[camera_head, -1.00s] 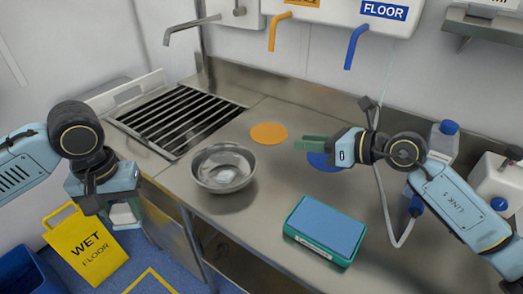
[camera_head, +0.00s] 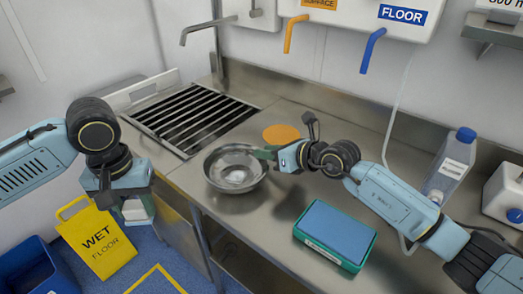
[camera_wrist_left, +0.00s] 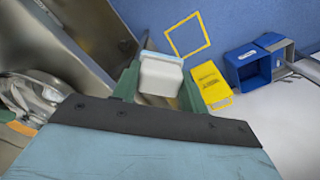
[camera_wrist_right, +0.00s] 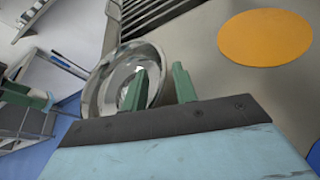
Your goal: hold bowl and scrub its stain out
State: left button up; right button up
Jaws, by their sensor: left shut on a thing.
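The shiny metal bowl (camera_head: 235,185) stands upright on the steel counter, with a pale patch on its inside bottom. My right gripper (camera_head: 264,154) is at the bowl's right rim, fingers apart. In the right wrist view, one finger of that gripper (camera_wrist_right: 160,88) overlaps the bowl (camera_wrist_right: 112,88) and the other is just outside it, with the rim between them. Whether they touch the rim I cannot tell. My left gripper (camera_wrist_left: 158,85) is shut on a white block with a pale blue face, probably a scrubber (camera_wrist_left: 161,73), held left of the counter above the floor.
A green box with a blue top (camera_head: 335,236) stands on the counter front right. An orange disc (camera_head: 281,134) lies behind the bowl. A slatted sink (camera_head: 195,120) is at the back left. A yellow wet-floor sign (camera_head: 96,238) stands below my left gripper. A bottle (camera_head: 450,168) is at right.

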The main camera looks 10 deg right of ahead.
jog(key=shift+x, duration=1.35)
grip_shut()
